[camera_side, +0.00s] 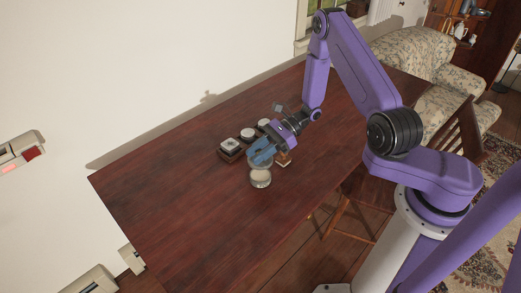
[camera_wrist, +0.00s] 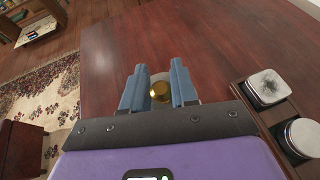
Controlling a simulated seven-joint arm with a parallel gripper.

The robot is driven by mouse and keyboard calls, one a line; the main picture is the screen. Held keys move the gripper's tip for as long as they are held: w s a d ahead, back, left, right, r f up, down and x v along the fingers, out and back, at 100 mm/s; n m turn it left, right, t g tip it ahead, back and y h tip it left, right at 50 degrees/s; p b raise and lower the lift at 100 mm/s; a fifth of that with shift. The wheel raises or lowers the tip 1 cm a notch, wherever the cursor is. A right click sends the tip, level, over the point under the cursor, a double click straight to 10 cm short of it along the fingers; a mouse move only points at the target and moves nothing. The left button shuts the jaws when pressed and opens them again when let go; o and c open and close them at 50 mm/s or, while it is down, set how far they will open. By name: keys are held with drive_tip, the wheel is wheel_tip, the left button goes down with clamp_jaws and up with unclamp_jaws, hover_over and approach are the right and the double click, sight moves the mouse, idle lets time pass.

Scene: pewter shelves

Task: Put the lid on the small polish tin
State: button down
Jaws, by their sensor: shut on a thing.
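My gripper (camera_side: 262,152) points down over the table with its blue fingers closed in. In the wrist view my gripper (camera_wrist: 159,92) has a round brass-coloured piece (camera_wrist: 160,92) between the fingertips, which looks like the knob of the lid. A pale, greyish round edge shows behind it, partly hidden by the fingers. In the side view a round silvery tin (camera_side: 260,180) with a pale top stands upright on the table just below the fingertips. I cannot tell whether the held lid touches this tin.
A dark wooden holder (camera_side: 232,157) with several pale-topped containers stands behind my gripper. Two of them, one scuffed white (camera_wrist: 267,86) and one plain pale (camera_wrist: 304,136), show at the wrist view's right. The dark red table (camera_side: 180,200) is clear at left and front. A wooden chair (camera_side: 462,135) stands right.

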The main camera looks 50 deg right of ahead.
sight(259, 175)
drive_tip(key=shift+f, duration=0.15)
drive_tip(key=shift+f, duration=2.75)
drive_tip(key=shift+f, duration=0.6)
drive_tip(key=c, duration=0.8)
unclamp_jaws()
drive_tip(key=shift+d, duration=0.1)
drive_tip(key=v, duration=1.7)
drive_tip(key=shift+s+d, duration=0.1)
drive_tip(key=shift+r, duration=0.1)
